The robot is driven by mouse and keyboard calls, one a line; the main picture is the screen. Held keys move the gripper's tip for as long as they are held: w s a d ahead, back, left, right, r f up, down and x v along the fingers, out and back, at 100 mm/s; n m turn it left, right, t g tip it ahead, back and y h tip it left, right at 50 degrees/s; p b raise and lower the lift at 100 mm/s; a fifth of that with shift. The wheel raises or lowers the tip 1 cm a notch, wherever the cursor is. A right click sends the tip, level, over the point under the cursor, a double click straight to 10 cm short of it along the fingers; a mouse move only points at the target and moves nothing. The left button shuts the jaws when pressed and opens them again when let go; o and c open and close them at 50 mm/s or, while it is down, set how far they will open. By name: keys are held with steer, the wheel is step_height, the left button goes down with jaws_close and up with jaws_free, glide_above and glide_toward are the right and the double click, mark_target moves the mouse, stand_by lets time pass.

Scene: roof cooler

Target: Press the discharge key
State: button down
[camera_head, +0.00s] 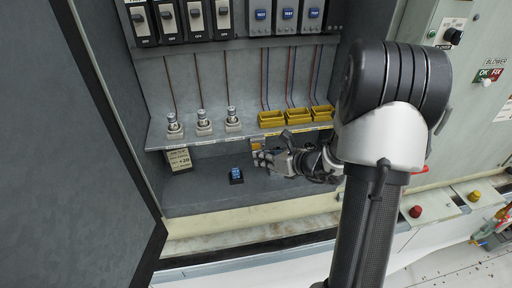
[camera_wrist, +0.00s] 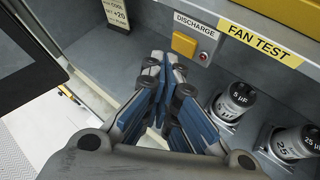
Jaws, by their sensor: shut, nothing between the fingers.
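The discharge key is a square orange-yellow button (camera_wrist: 184,44) in the wrist view, on a grey panel below the white DISCHARGE label (camera_wrist: 196,25). A small red lamp (camera_wrist: 203,57) sits beside it. In the head view a small yellow patch (camera_head: 257,143) under the shelf edge looks like the same key, partly hidden by my gripper. My gripper (camera_wrist: 165,64) is shut and empty, its fingertips just below the key in the wrist view. I cannot tell whether they touch it. In the head view my gripper (camera_head: 262,160) reaches in from the right, below the shelf.
Several capacitors (camera_head: 203,122) and yellow terminal blocks (camera_head: 297,116) stand along the shelf. A blue part (camera_head: 236,175) and a card (camera_head: 179,159) are below. A FAN TEST label (camera_wrist: 259,44) is right of the key. An open grey door (camera_head: 90,150) bounds the left.

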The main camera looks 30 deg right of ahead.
steer(key=shift+s+a+b, duration=0.15)
steer(key=shift+s+a, duration=0.1)
steer(key=shift+s, duration=0.55)
steer(key=shift+s+a+b, duration=0.2)
steer(key=shift+s, duration=0.55)
steer(key=shift+s+a+b, duration=0.15)
steer(key=shift+s+a, duration=0.1)
steer(key=shift+s, duration=0.55)
